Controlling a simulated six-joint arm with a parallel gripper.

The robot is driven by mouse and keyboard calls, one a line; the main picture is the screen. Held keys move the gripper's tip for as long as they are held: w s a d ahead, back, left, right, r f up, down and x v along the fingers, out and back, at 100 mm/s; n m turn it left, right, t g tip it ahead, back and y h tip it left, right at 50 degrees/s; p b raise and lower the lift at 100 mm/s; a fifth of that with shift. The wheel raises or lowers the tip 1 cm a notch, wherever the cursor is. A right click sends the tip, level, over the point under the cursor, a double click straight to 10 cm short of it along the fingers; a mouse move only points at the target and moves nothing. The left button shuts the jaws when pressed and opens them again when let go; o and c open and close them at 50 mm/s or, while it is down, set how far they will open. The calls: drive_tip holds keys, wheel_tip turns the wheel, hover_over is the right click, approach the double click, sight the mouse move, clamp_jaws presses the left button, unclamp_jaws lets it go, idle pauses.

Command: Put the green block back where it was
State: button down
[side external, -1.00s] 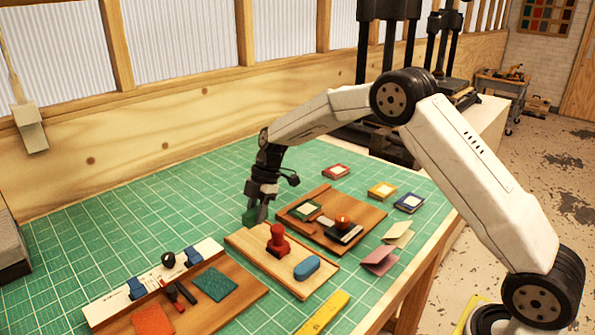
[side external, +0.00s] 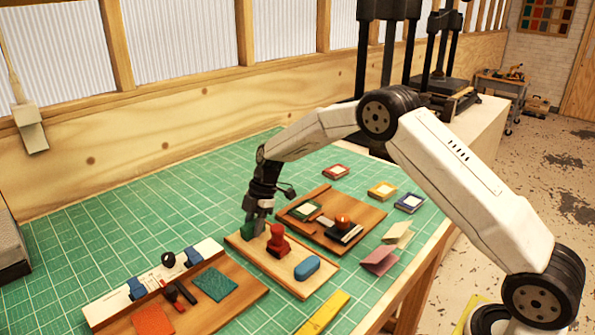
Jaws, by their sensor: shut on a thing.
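The dark green block (side external: 247,231) is at the far left end of the middle wooden tray (side external: 306,280), beside a red knobbed piece (side external: 277,240). My gripper (side external: 254,226) points down and is shut on the green block, hiding part of it. Whether the block rests on the tray or hangs just above it, I cannot tell. A blue rounded block (side external: 307,267) lies at the near end of the same tray.
A wooden board (side external: 365,219) with stamp tools lies right of the tray. A rack (side external: 120,307) with an orange and a teal pad (side external: 215,285) lies left. Colored pads, folded cards (side external: 379,261) and a yellow ruler (side external: 322,314) surround them. The back left green mat (side external: 130,210) is clear.

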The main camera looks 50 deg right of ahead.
drive_tip(key=shift+c, duration=2)
unclamp_jaws()
drive_tip(key=shift+f, duration=0.1)
drive_tip(key=v, duration=1.2)
drive_tip(key=s+f+m+t+h, duration=0.1)
drive_tip(key=s+f+m, duration=0.1)
drive_tip(key=s+m, duration=0.4)
drive_tip(key=s+f+m+h, duration=0.1)
drive_tip(key=s+m, duration=0.5)
drive_tip(key=s, duration=0.7)
drive_tip(key=s+a+f+m+t+h, duration=0.1)
drive_tip(key=s+f+m+h, duration=0.1)
drive_tip(key=s+m, duration=0.4)
drive_tip(key=shift+s+a+f+t, duration=0.1)
drive_tip(key=shift+s+f+t, duration=0.05)
drive_tip(key=shift+s, duration=0.7)
drive_tip(key=shift+s+f+t, duration=0.15)
drive_tip(key=shift+s, duration=0.7)
